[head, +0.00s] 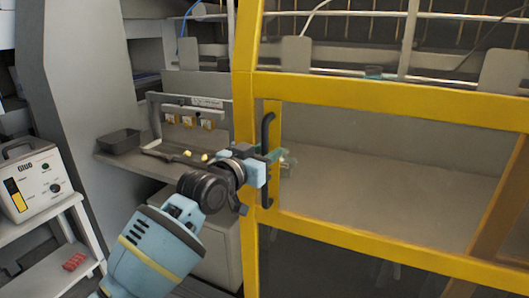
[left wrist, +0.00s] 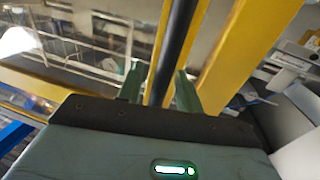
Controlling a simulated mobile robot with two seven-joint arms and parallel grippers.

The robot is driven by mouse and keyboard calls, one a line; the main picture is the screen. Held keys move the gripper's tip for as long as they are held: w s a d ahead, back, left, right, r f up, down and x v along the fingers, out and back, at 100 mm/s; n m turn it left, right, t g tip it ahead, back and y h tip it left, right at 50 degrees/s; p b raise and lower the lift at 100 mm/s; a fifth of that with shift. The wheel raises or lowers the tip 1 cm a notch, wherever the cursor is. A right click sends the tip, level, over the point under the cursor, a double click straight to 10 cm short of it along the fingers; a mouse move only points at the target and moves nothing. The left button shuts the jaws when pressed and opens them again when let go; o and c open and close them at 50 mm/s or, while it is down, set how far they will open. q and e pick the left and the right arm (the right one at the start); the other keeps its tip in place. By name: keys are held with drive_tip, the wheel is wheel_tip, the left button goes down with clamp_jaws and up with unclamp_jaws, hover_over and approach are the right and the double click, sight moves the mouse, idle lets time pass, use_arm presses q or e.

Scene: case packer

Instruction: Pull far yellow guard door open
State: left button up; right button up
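The yellow guard door (head: 390,97) has a yellow frame around a clear panel and stands beside a yellow upright post (head: 244,60). It looks shut or nearly so. Its black vertical bar handle (head: 267,130) is on the door's left edge. My left gripper (head: 279,162) is at the handle's middle. In the left wrist view the handle (left wrist: 177,40) passes between the two green fingers of my left gripper (left wrist: 158,80). The fingers are apart, with a visible gap on the left side of the bar. My right gripper is not in view.
A grey shelf (head: 120,160) left of the post holds a black tray (head: 119,141) and a fixture with small yellow parts (head: 190,120). A white device (head: 32,180) stands on a cart at far left. A slanted yellow frame piece (head: 500,205) is at right.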

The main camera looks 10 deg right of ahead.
use_arm(q)
drive_tip(key=shift+s+a+r, duration=0.1)
drive_tip(key=v, duration=0.7)
drive_tip(key=shift+s+a+p, duration=0.15)
drive_tip(key=shift+a+p, duration=0.05)
drive_tip(key=shift+p, duration=0.2)
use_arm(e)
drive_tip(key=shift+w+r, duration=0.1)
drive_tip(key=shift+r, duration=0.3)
